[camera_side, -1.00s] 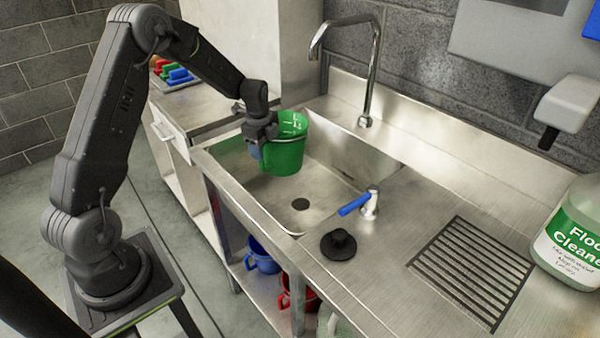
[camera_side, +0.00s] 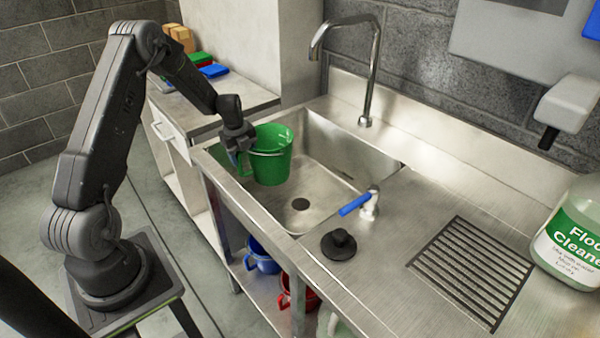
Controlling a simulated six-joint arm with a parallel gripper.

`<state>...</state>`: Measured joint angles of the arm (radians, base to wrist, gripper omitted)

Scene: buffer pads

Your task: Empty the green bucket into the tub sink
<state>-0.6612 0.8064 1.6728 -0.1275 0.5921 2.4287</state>
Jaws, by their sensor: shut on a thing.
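The green bucket (camera_side: 272,160) hangs over the left part of the tub sink (camera_side: 340,160), roughly upright, with its open top facing up. My gripper (camera_side: 241,150) is at the bucket's left side and is shut on its handle. The bucket's contents are hidden from this view.
A tall faucet (camera_side: 370,75) stands behind the sink. A blue-handled valve (camera_side: 360,204) and a black plug (camera_side: 338,244) are on the right counter, with a drain grate (camera_side: 472,272) and a cleaner bottle (camera_side: 572,235) beyond. Blue and red buckets (camera_side: 262,256) sit on the shelf below.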

